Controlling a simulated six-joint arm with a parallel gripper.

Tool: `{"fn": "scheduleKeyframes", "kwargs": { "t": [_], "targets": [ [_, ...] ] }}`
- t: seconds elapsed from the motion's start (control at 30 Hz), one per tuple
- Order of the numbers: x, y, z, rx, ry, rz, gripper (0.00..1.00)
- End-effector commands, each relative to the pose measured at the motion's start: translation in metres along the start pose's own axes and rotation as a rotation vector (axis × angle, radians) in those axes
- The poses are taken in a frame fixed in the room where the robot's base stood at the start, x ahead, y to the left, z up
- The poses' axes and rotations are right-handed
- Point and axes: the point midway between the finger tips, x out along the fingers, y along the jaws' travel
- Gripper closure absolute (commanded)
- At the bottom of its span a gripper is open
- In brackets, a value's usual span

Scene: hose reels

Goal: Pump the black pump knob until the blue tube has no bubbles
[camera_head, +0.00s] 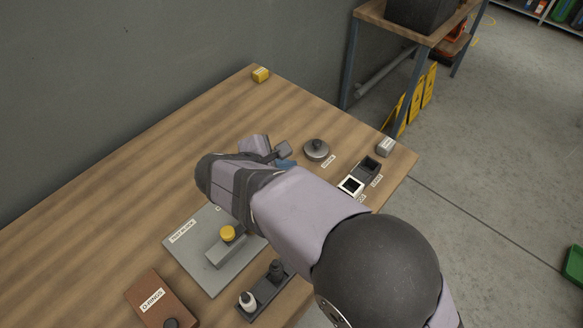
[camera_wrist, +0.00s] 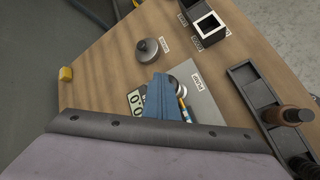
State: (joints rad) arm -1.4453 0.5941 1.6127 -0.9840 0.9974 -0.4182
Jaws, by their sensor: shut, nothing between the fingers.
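My gripper (camera_wrist: 158,78) shows in the wrist view as blue fingers, shut and empty, over a grey plate (camera_wrist: 207,108). In the head view its blue fingertips (camera_head: 286,164) point right, beyond the bend of my arm. A round part (camera_wrist: 176,86), apparently the pump knob, lies beside a label that seems to read PUMP; the fingers partly cover it. I cannot tell if they touch. A narrow blue and yellow strip (camera_wrist: 182,104), possibly the tube, shows just right of the fingers. Bubbles are too small to tell. A small display (camera_wrist: 136,99) is partly hidden.
A round grey lidded part (camera_head: 316,150) stands near the bins (camera_head: 368,167). The table's left side is clear.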

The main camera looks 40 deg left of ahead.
Motion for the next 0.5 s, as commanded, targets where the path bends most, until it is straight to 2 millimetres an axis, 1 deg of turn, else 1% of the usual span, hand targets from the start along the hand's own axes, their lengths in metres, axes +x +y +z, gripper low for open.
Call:
{"fn": "scheduleKeyframes", "kwargs": {
  "t": [0.5],
  "targets": [
    [0.0052,-0.0046,-0.0038,-0.001,0.0,-0.003,1.0]
  ]
}}
